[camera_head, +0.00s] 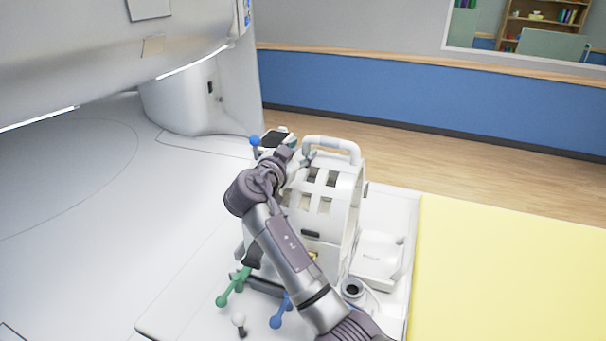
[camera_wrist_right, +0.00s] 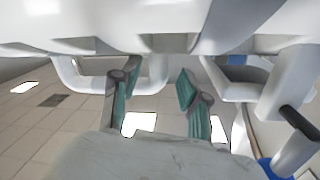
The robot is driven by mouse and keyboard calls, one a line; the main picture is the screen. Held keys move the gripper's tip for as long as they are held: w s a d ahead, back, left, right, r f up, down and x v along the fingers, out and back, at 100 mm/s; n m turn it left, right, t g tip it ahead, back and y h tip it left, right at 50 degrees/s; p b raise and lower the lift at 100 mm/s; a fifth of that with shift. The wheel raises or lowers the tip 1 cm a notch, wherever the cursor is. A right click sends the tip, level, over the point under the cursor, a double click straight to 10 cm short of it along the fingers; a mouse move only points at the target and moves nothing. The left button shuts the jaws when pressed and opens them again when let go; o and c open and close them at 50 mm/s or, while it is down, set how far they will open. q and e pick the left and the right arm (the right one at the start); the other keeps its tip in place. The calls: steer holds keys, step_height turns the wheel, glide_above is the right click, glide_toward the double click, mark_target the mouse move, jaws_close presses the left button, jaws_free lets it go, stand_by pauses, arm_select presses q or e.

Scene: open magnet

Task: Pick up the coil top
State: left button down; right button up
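The coil top (camera_head: 338,190) is a white, slatted, arched shell with a looped handle (camera_head: 332,144) on top, standing on the white table in the head view. My right arm reaches across its left side, and my right gripper (camera_head: 303,158) is close to the handle's left end. In the right wrist view my right gripper (camera_wrist_right: 157,92) has its two green-padded fingers apart, with nothing clearly held between them. White parts of the coil fill the top of that view, and a white loop (camera_wrist_right: 85,85) shows beside the left finger. Contact cannot be told. My left gripper is not in view.
The large white scanner (camera_head: 190,100) stands at the left and back. Green and blue knobbed levers (camera_head: 277,310) stick out in front of the coil. A white cradle piece (camera_head: 380,258) lies right of it. A yellow pad (camera_head: 510,280) at right is clear.

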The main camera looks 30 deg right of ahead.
steer(key=shift+c, duration=1.3)
steer(key=shift+d, duration=0.15)
steer(key=shift+c, duration=1.2)
jaws_close()
steer(key=shift+r, duration=0.1)
steer(key=shift+d+r, duration=0.1)
steer(key=shift+r, duration=0.15)
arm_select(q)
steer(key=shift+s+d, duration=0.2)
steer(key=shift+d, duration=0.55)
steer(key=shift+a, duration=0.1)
